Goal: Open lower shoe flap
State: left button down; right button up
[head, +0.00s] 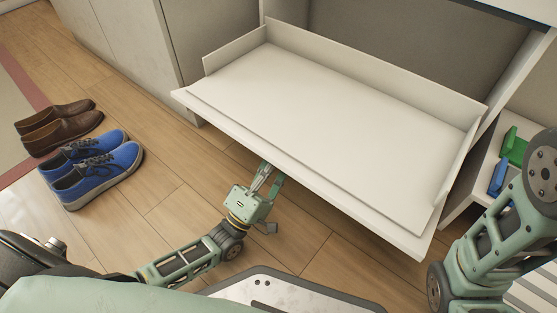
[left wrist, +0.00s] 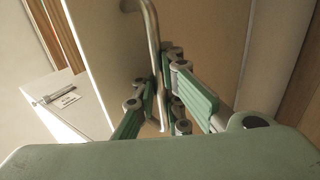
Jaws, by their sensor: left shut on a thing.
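The lower shoe flap (head: 330,100) is a wide white panel with low side and back walls. It is swung far out from the cabinet and lies nearly flat, its inside empty. My left gripper (head: 266,178) is under its front edge, with the fingertips partly hidden by the panel. In the left wrist view my left gripper (left wrist: 162,95) is shut on the grey metal bar handle (left wrist: 153,35) on the flap's outer face. My right arm shows at the right of the head view, but its gripper is out of frame.
Brown shoes (head: 60,124) and blue sneakers (head: 97,170) stand on the wood floor at left. A green object (head: 514,146) and a blue object (head: 498,177) sit on a white shelf at right. Floor between the sneakers and flap is clear.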

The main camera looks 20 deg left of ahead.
pick_arm(q)
jog(key=c, duration=2.2)
grip_release()
jog(key=shift+s+r, duration=0.1)
jog(key=shift+s, duration=0.3)
jog(key=shift+o, duration=0.4)
jog(key=shift+a, duration=0.1)
jog(key=shift+w, duration=0.1)
jog(key=s+a+f, duration=0.1)
jog(key=s+a, duration=0.1)
jog(key=s, duration=0.4)
jog(key=s+a, duration=0.3)
jog(key=s, duration=0.4)
jog(key=shift+s+f, duration=0.3)
jog(key=shift+f, duration=0.05)
